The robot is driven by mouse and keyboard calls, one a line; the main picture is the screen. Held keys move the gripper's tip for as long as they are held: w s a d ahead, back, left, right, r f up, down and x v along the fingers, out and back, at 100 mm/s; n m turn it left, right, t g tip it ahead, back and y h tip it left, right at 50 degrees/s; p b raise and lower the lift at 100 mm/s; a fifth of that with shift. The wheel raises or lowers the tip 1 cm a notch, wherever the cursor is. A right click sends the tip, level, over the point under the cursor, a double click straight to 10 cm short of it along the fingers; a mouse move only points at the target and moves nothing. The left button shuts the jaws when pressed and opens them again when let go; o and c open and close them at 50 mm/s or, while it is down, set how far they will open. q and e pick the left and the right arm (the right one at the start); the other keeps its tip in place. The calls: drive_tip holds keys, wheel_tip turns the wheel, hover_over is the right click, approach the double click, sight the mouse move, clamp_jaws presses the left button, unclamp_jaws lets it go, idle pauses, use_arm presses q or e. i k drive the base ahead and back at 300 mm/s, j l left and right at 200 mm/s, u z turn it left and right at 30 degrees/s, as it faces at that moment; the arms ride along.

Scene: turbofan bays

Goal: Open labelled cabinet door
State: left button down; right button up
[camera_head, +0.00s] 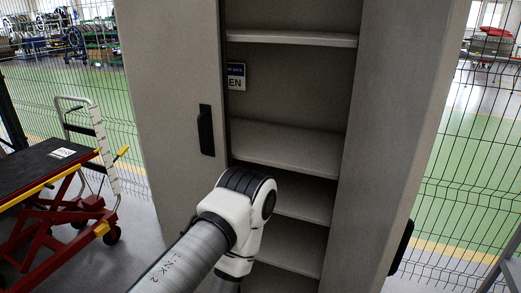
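A grey cabinet stands in front of me. Its left door (170,90) has a black handle (206,130) and covers the left part of the interior. Its right door (400,120) stands swung open towards me, with a dark handle (402,246) at its outer edge. A blue and white label (236,77) shows inside; its left part is hidden behind the left door's edge, and "EN" is readable. One of my arms reaches in from the bottom, its elbow in front of the lower shelves and bending downward. Neither gripper is in view.
Bare shelves (285,147) show inside the cabinet. A red and black lift cart (55,175) stands at the left. Wire mesh fencing (470,170) runs behind on both sides. A grey rail (502,262) shows at the lower right.

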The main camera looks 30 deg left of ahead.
sight(171, 52)
drive_tip(key=k+j, duration=0.15)
drive_tip(key=j, duration=0.2)
drive_tip(key=k+j, duration=0.15)
drive_tip(key=j, duration=0.2)
drive_tip(key=j+u, duration=0.15)
drive_tip(key=u, duration=0.25)
drive_tip(key=j+u, duration=0.2)
drive_tip(key=u, duration=0.15)
drive_tip(key=l+u, duration=0.5)
drive_tip(key=j+z, duration=0.6)
drive_tip(key=z, duration=0.15)
drive_tip(key=j+z, duration=0.1)
drive_tip(key=z, duration=0.25)
drive_tip(key=i+j+z, duration=0.1)
drive_tip(key=z, duration=0.2)
drive_tip(key=l, duration=0.15)
drive_tip(key=i+z, duration=0.05)
